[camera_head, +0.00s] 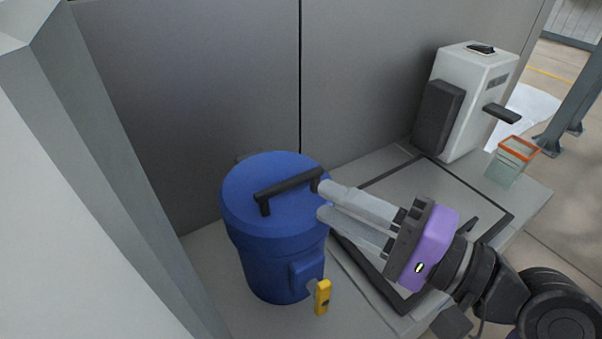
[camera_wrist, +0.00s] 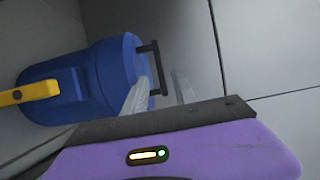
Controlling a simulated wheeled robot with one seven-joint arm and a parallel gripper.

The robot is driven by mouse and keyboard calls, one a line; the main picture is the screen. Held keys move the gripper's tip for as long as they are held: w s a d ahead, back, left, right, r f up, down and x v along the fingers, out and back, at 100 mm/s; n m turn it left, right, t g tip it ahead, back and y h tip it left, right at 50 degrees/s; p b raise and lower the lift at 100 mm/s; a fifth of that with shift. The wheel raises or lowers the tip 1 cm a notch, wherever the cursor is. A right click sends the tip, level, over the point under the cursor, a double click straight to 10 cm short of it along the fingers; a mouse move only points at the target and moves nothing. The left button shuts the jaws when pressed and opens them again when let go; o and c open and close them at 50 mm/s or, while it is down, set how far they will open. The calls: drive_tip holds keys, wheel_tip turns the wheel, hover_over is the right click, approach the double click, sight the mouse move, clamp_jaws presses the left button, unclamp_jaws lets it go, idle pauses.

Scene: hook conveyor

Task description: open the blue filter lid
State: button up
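The blue filter (camera_head: 275,260) is an upright drum with a blue lid (camera_head: 245,205) seated on it. A black bar handle (camera_head: 285,186) stands on top of the lid. In the wrist view the filter (camera_wrist: 60,75) lies sideways in the picture, with the handle (camera_wrist: 155,65) at its right. My gripper (camera_head: 321,200) is at the right end of the handle, its two pale fingers apart. In the wrist view the fingers (camera_wrist: 160,92) are on either side of the handle's near end. I cannot tell whether they touch it. A yellow lever (camera_head: 322,297) sticks out low on the filter's side.
Grey wall panels (camera_head: 200,90) stand close behind the filter. A black-framed panel (camera_head: 440,200) is set in the worktop to the right. A white machine (camera_head: 470,95) and an orange-rimmed container (camera_head: 510,160) stand further right. A pale column rises at the left.

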sight(294, 186)
drive_tip(key=shift+p+x, duration=0.3)
drive_tip(key=shift+x, duration=3.6)
clamp_jaws()
